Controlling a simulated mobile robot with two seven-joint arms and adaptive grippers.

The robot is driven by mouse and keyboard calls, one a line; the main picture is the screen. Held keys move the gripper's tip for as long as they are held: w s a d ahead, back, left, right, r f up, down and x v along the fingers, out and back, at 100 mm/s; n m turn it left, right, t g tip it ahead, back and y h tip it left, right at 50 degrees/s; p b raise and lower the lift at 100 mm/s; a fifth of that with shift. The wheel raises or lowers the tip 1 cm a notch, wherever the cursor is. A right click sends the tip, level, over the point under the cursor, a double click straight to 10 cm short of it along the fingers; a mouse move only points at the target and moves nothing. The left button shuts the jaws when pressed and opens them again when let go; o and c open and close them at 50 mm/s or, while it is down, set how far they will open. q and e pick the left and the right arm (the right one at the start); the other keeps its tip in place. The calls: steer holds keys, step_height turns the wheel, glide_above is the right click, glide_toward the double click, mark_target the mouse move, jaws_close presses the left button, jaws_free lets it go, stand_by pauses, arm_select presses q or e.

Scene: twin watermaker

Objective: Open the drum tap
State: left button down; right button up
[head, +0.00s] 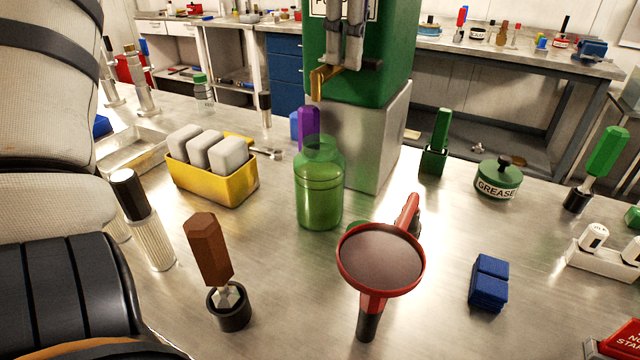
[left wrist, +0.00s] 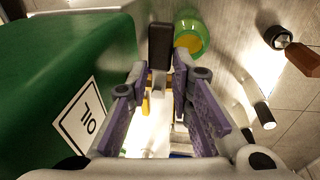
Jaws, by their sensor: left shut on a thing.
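The green drum (head: 392,50) stands on a metal block at the back of the bench. Its brass tap (head: 319,80) sticks out at the lower left of the drum front, spout down. My left gripper (head: 347,52) reaches down in front of the drum at the tap. In the left wrist view the drum (left wrist: 70,60) with its OIL label fills the left side. There the gripper (left wrist: 160,75) is shut on the tap's dark handle (left wrist: 160,45), between its purple-padded fingers. The tap's exact turn is hard to tell. My right gripper is not in view.
A translucent green jar (head: 319,190) stands below and in front of the spout. A red funnel (head: 375,262), brown-handled tool (head: 207,250), yellow box (head: 215,180) of pale blocks and grease tin (head: 497,178) stand around it. Bare bench lies between the funnel and the grease tin.

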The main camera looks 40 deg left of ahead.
arm_select(q)
steer(key=shift+w+n, duration=0.15)
steer(key=shift+n, duration=0.45)
steer(key=c, duration=1.3)
jaws_free()
steer(key=shift+c, duration=0.2)
step_height(320, 180, up, 12)
steer(key=s+d, duration=0.1)
steer(key=shift+s+d, duration=0.15)
steer(key=shift+d, duration=0.2)
